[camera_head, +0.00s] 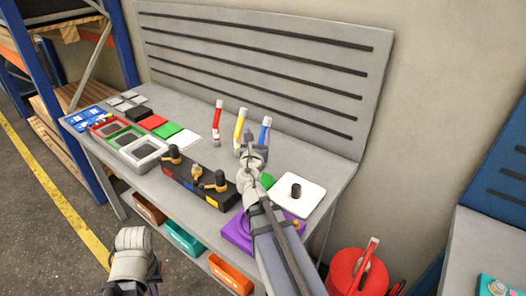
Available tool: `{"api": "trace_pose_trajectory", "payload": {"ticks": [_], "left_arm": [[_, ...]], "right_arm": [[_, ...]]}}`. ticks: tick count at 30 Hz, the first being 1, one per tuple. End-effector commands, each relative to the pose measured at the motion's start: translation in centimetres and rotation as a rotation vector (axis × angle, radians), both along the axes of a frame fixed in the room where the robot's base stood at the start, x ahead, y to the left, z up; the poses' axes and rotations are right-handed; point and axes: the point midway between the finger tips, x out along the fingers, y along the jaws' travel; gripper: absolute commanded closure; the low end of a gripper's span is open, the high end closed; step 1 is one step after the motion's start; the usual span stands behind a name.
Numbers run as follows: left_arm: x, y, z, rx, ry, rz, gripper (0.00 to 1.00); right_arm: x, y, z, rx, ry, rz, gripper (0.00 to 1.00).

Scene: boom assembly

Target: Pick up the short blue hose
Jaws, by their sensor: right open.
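The short blue hose (265,130) stands roughly upright near the back of the grey workbench (202,105), at the right end of a row of hoses. My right gripper (254,150) is open, right at the lower part of the blue hose. It hides the hose's base, and I cannot tell whether they touch. A yellow hose (239,127) stands just to the left of the blue one, close to the gripper. A red hose (218,118) stands further left. My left gripper (133,262) is low in front of the bench; its jaws are not clear.
A black block with brass fittings (199,183) lies along the front of the bench. A white plate with a black knob (296,190) and a purple part (238,231) sit at the right. A slatted grey back panel (262,66) rises behind the hoses.

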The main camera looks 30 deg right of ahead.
Motion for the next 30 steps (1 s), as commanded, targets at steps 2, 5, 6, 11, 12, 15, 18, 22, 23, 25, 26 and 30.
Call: {"api": "trace_pose_trajectory", "payload": {"ticks": [2,5,6,11,12,15,18,22,23,25,26,30], "left_arm": [[0.0,0.0,-3.8,0.0,0.0,0.0,1.0],[0.0,0.0,-6.2,0.0,0.0,0.0,1.0],[0.0,0.0,-6.8,0.0,0.0,0.0,1.0],[0.0,0.0,-8.4,0.0,0.0,0.0,1.0],[0.0,0.0,-8.6,0.0,0.0,0.0,1.0],[0.0,0.0,-8.7,0.0,0.0,0.0,1.0],[0.0,0.0,-8.6,0.0,0.0,0.0,1.0],[0.0,0.0,-8.5,0.0,0.0,0.0,1.0],[0.0,0.0,-8.5,0.0,0.0,0.0,1.0],[0.0,0.0,-8.6,0.0,0.0,0.0,1.0],[0.0,0.0,-8.6,0.0,0.0,0.0,1.0],[0.0,0.0,-8.6,0.0,0.0,0.0,1.0]], "right_arm": [[0.0,0.0,-3.8,0.0,0.0,0.0,0.33],[0.0,0.0,-6.2,0.0,0.0,0.0,0.33],[0.0,0.0,-6.8,0.0,0.0,0.0,0.33],[0.0,0.0,-8.4,0.001,-0.001,0.0,0.33],[0.0,0.0,-8.6,0.001,-0.001,0.0,0.33],[0.0,0.0,-8.7,0.001,-0.001,0.0,0.33],[0.0,0.0,-8.6,0.001,-0.001,0.0,0.33],[0.7,-0.5,-8.5,0.001,-0.001,-0.001,0.33],[0.9,-0.6,-8.5,0.001,-0.001,-0.001,0.33],[1.6,-1.1,-8.6,0.001,-0.001,-0.001,0.33],[1.8,-1.3,-8.6,0.001,-0.001,-0.001,0.33],[2.2,-1.6,-8.6,0.001,-0.001,0.0,0.33]]}}
